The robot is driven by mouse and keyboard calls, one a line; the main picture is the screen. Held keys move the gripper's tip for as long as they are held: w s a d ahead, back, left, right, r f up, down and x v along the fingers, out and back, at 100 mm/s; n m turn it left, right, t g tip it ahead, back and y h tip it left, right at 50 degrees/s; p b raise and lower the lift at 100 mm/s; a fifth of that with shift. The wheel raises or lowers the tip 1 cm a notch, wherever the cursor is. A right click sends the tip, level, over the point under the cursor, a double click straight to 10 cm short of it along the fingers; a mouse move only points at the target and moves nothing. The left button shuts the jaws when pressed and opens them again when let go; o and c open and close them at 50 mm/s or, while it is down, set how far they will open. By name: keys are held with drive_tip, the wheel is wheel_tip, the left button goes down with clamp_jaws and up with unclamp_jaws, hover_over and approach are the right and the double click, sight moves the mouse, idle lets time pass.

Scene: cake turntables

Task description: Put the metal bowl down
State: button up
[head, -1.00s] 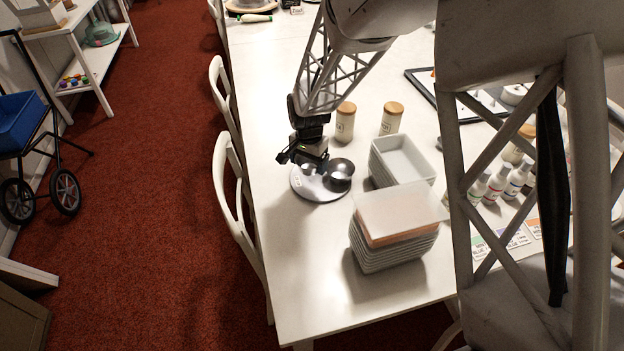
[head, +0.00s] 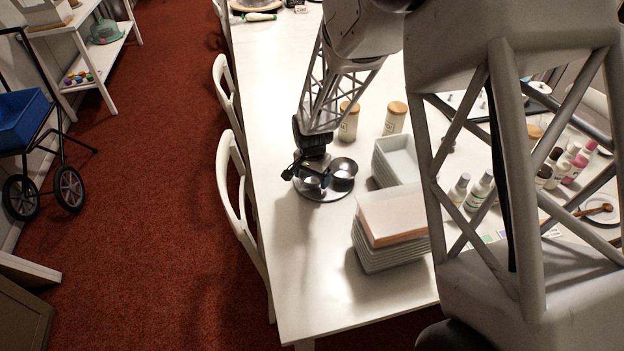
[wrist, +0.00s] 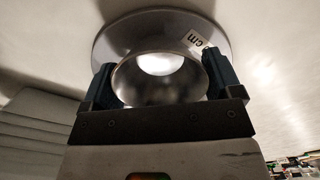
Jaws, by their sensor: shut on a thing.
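The metal bowl (wrist: 150,92) sits between the two finger pads of my gripper (wrist: 160,85) in the wrist view. The gripper is shut on it. The disc also shows beyond the bowl in the wrist view (wrist: 110,40), with a white "cm" label. I cannot tell whether the bowl touches the disc.
Stacked white trays (head: 385,255) with a pale top stand in front on the right, and another white tray stack (head: 400,160) is behind them. Two wooden-lidded jars (head: 395,118) stand farther back. The white table (head: 300,290) is clear at its front left.

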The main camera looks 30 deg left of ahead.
drive_tip(key=shift+f, duration=0.7)
drive_tip(key=shift+f, duration=0.1)
drive_tip(key=o, duration=0.7)
drive_tip(key=shift+o, duration=0.2)
wheel_tip(320, 180, up, 12)
idle(0.9)
